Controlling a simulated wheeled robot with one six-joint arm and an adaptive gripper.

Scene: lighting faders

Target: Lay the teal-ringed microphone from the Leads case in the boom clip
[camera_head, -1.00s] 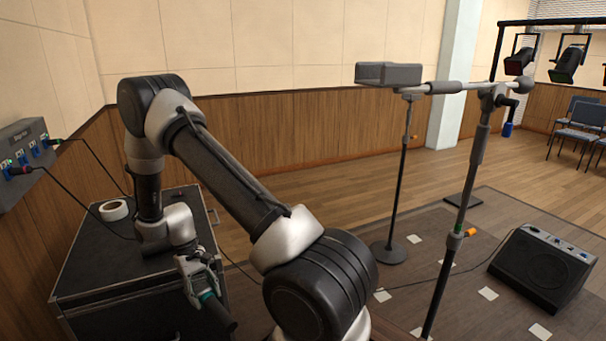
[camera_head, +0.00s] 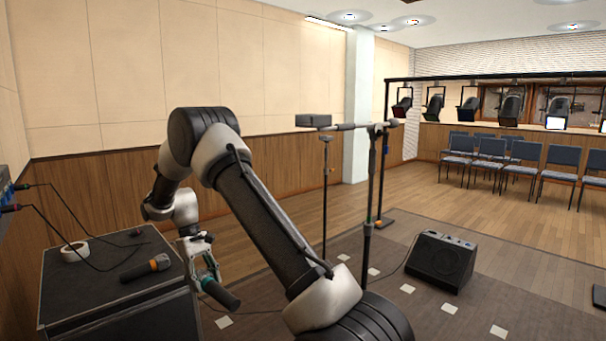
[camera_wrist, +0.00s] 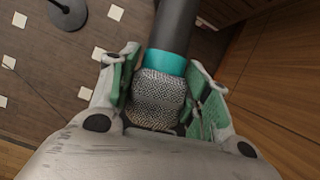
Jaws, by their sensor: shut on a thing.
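My gripper (camera_head: 204,266) is shut on the teal-ringed microphone (camera_head: 222,294) beside the right edge of the black case (camera_head: 115,313). In the wrist view, the green-padded fingers of my gripper (camera_wrist: 163,97) are around the silver mesh head of the microphone (camera_wrist: 165,62). The teal ring and black handle extend beyond the fingers. The boom stand (camera_head: 370,190) stands to the right, well apart from the microphone, with a near-level boom (camera_head: 350,126). A grey block (camera_head: 313,120) shows at the boom's left end. I cannot make out the boom clip or any case label.
A second stand (camera_head: 325,200) is behind the boom. A floor monitor (camera_head: 440,262) stands on the dark floor area. Chairs (camera_head: 505,160) line the back. Cables hang over the case.

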